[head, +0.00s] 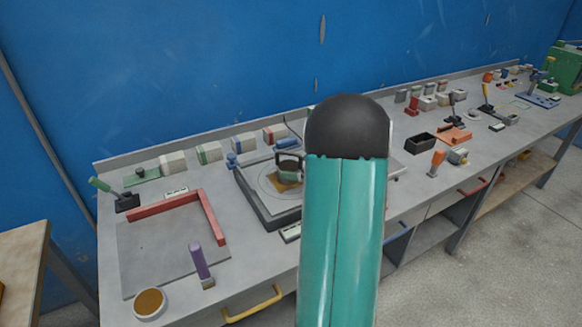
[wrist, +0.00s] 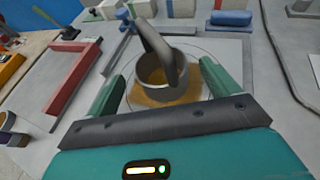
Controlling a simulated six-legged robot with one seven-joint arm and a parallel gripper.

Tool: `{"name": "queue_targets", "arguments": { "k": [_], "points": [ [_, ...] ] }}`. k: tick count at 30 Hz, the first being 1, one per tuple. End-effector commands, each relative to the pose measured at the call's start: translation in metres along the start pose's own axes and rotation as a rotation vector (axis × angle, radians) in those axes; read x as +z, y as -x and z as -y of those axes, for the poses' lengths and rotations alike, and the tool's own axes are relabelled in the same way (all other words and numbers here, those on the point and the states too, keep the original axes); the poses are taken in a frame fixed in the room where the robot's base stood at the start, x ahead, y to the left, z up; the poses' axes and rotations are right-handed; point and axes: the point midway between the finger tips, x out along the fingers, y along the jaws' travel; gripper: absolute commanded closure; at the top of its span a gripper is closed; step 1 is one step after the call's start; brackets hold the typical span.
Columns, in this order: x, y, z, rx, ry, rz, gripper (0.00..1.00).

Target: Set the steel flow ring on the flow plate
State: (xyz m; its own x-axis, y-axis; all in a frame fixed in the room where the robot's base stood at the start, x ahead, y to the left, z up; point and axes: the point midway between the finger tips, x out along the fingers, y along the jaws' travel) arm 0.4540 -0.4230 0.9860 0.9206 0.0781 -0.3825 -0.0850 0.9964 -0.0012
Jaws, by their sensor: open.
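The steel flow ring (head: 289,170) is a short grey cylinder with an arched handle. It appears upright over the middle of the flow plate (head: 254,194), inside a marked circle. In the wrist view the ring (wrist: 150,76) has a tan inside, and a tan patch shows around its foot on the plate (wrist: 196,50). I cannot tell whether its rim is flush with the plate. My gripper (wrist: 162,74) is open, its green fingers on either side of the ring with gaps visible. In the head view my arm hides most of the gripper.
A red L-shaped edge strip (head: 208,217) lies on a grey panel to the left. Several small blocks line the back. Blue pieces (wrist: 230,19) lie behind the plate.

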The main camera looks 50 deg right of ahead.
Motion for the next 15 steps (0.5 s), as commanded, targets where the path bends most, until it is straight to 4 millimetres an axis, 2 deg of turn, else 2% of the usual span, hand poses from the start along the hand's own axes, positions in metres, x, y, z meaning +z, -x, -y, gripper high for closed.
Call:
{"name": "queue_targets", "arguments": {
  "k": [1, 6, 10, 15],
  "points": [
    [0.001, 0.013, 0.001, -0.003, 0.000, 0.001, 0.13],
    [0.001, 0.048, 0.000, -0.003, -0.001, 0.002, 0.13],
    [0.000, 0.065, 0.000, -0.001, -0.001, 0.001, 0.13],
    [0.000, 0.074, 0.000, 0.000, 0.000, 0.000, 0.13]
  ]
}}
